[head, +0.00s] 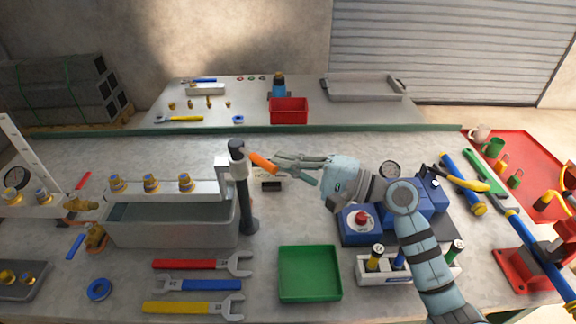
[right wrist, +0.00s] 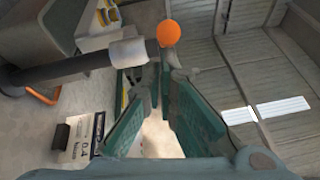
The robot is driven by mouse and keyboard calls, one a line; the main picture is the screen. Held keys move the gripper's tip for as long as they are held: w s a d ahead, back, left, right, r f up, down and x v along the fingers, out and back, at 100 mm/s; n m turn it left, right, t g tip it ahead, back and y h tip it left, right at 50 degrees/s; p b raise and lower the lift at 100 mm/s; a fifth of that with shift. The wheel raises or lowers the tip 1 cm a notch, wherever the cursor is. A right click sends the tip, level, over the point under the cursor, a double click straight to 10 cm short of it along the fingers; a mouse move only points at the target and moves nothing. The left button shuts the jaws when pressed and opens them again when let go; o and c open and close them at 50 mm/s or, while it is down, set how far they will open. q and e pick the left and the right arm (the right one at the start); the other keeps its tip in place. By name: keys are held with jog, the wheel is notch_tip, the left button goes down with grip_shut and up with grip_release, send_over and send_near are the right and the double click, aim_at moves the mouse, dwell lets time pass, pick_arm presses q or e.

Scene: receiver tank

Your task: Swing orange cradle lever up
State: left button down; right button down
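The orange cradle lever (head: 262,161) sticks out to the right from the top of a dark post (head: 247,205) at the right end of a grey tank. In the right wrist view its orange end (right wrist: 169,33) shows as a round knob just beyond the fingertips. My right gripper (head: 294,167) is just right of the lever, reaching left toward it. In the wrist view its fingers (right wrist: 162,78) have a gap between them and nothing held; whether a tip touches the lever is unclear. My left gripper is out of view.
The grey tank (head: 170,228) carries several brass fittings along its top. A green tray (head: 310,274) and several wrenches lie in front. A blue device with a red knob (head: 361,218) stands below my right forearm. A red bin (head: 289,111) sits on the back table.

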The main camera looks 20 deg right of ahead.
jog(key=shift+r, duration=0.1)
jog(key=w+d+f+b+v, duration=0.1)
jog(key=b+v, duration=0.9)
jog(key=v, duration=0.1)
jog(key=shift+w+d, duration=0.25)
jog(key=shift+r, duration=0.1)
